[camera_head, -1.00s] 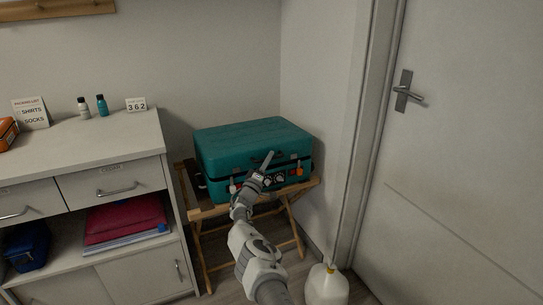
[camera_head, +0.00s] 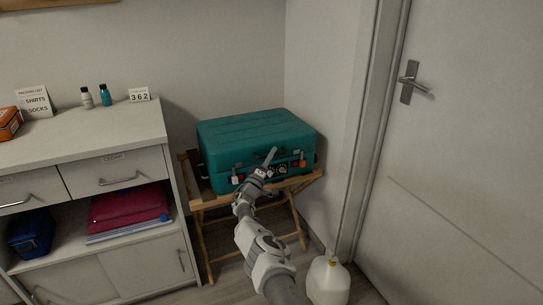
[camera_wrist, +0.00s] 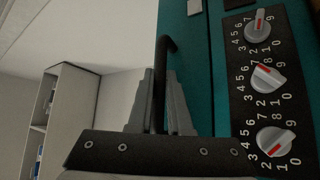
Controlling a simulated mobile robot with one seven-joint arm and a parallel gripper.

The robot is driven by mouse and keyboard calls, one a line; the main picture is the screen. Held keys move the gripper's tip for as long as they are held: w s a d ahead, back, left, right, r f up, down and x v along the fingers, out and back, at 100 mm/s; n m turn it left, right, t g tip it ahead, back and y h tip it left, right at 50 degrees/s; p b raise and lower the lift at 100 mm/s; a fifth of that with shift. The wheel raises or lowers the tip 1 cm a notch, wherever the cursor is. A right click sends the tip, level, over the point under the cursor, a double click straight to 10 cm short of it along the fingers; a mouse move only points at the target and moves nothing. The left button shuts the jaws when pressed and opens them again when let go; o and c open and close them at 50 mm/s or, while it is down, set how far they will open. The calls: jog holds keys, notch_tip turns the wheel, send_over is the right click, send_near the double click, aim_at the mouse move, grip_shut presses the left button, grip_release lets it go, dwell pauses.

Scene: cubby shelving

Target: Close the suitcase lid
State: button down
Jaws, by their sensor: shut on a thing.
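The teal suitcase (camera_head: 222,184) sits on a folding wooden stand in the corner. Its lid (camera_head: 255,133) lies almost flat over the body, with a dark band between them along the front and right side. My gripper (camera_head: 268,160) is at the suitcase's front. In the wrist view, my gripper (camera_wrist: 160,78) has its two grey fingers on either side of a thin dark curved bar (camera_wrist: 164,55), which looks like the suitcase handle. A black panel with numbered dials (camera_wrist: 263,100) is right beside the fingers. Whether the latches are fastened cannot be told.
A white cabinet (camera_head: 80,140) with drawers stands to the left, bearing bottles and signs. A door (camera_head: 460,150) is on the right. A white jug (camera_head: 327,280) stands on the floor beside my arm. The stand (camera_head: 205,240) carries the suitcase.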

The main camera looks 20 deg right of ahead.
jog(key=c, duration=1.1)
grip_release()
jog(key=shift+f, duration=0.6)
jog(key=shift+r, duration=0.1)
jog(key=shift+r, duration=0.1)
jog(key=shift+s+a+p, duration=0.25)
jog(key=shift+a+p, duration=0.1)
jog(key=shift+p, duration=0.45)
jog(key=p+v, duration=1)
jog(key=v, duration=0.6)
jog(key=shift+s+a, duration=0.15)
jog(key=shift+s, duration=0.15)
